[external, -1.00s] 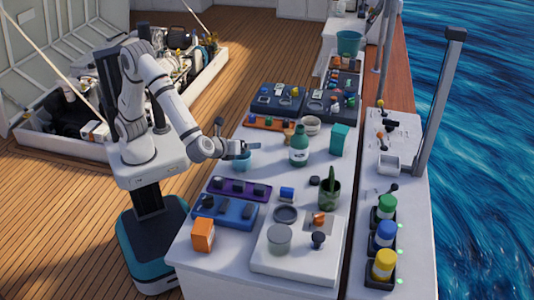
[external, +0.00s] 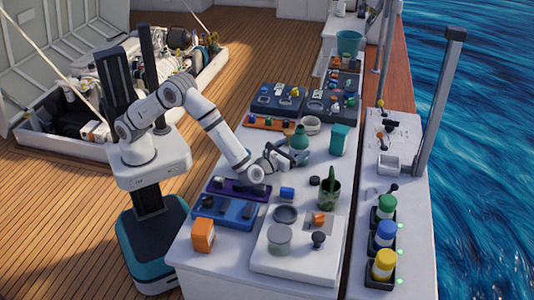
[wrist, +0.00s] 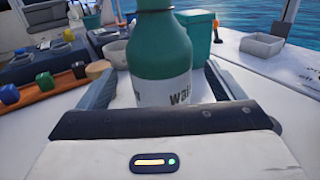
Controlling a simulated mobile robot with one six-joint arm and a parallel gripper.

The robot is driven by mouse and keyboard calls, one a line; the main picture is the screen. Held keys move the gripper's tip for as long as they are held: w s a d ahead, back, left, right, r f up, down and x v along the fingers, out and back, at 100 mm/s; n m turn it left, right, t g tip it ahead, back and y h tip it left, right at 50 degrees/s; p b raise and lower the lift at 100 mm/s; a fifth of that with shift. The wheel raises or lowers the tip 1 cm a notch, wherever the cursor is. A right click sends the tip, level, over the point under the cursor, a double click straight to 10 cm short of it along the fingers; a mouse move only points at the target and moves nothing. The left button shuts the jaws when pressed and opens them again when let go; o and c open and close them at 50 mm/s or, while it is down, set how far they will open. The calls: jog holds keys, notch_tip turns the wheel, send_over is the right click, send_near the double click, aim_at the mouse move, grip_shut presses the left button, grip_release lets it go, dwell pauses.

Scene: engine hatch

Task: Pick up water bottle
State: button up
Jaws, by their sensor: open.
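The water bottle (external: 299,143) is green with a pale lower band and stands upright on the white counter (external: 222,262). In the wrist view the bottle (wrist: 161,60) fills the upper middle, with part of a printed word on its white band. My gripper (external: 297,153) is at the bottle, low over the counter. Its jaws are open, with one finger on each side of the bottle in the wrist view. I cannot tell whether either finger touches it. The bottle's base is hidden behind the gripper body.
A teal box (external: 339,140) stands right of the bottle and a white bowl (external: 311,125) behind it. A dark green pot (external: 329,194), a blue block (external: 287,193) and a purple tray (external: 233,189) are nearer. Dark trays (external: 276,99) lie farther back.

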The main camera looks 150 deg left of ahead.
jog(key=p+x, duration=0.1)
jog(key=x, duration=0.4)
jog(key=shift+a, duration=0.2)
jog(key=c, duration=1.2)
jog(key=shift+c, duration=0.4)
jog(key=shift+r, duration=0.15)
